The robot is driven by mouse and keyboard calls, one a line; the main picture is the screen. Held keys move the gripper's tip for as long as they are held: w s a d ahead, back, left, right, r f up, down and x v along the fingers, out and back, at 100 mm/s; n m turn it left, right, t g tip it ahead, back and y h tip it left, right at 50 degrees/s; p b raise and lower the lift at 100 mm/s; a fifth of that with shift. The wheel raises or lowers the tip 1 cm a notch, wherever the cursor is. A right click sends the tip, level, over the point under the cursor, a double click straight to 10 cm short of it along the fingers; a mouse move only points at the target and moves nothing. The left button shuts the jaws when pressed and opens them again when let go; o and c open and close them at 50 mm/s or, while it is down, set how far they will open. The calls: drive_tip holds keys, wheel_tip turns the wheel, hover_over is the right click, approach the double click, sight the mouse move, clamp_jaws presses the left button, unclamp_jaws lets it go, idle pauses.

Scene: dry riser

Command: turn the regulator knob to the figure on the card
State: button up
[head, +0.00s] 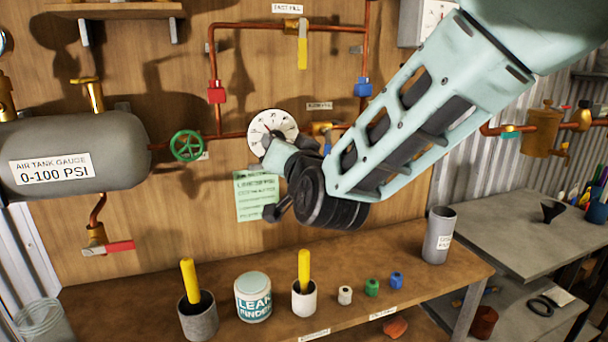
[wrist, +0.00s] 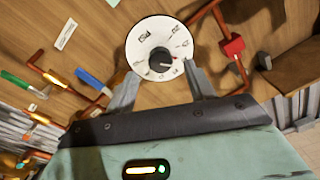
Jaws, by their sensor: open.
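The regulator is a white round dial (wrist: 146,40) with figures around its rim and a black knob (wrist: 160,59) at its centre. I cannot tell whether the fingers touch the knob. In the head view the dial (head: 273,124) is on the wooden wall, and my wrist hides its lower right. A green card (head: 256,199) hangs below it, partly covered; its writing is too small to read surely.
Copper pipes with a red valve (head: 216,93), a blue valve (head: 363,88) and a green handwheel (head: 187,146) surround the dial. A grey air tank (head: 75,152) is at left. The bench (head: 405,284) below holds cups, a can and small coloured caps.

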drive_tip(key=b+v, duration=0.2)
drive_tip(key=v, duration=1.1)
drive_tip(key=shift+s+b, duration=0.35)
drive_tip(key=shift+d, duration=0.1)
drive_tip(key=s+f+n+g, duration=0.7)
drive_tip(key=s+f+g, duration=0.35)
drive_tip(key=f, duration=0.35)
drive_tip(key=s+d+f+n+g+h, duration=0.1)
drive_tip(key=s+d+f+g+h, duration=0.1)
drive_tip(key=s+d, duration=0.3)
drive_tip(key=s+d+f+n+g+h, duration=0.1)
drive_tip(key=s+d+f+g+h, duration=0.1)
drive_tip(key=s+d+g, duration=0.3)
drive_tip(key=shift+s+d+f+n+h+p, duration=0.3)
drive_tip(key=shift+s+d+f+h+p, duration=0.1)
drive_tip(key=shift+s+d+f, duration=0.1)
drive_tip(key=shift+a, duration=0.1)
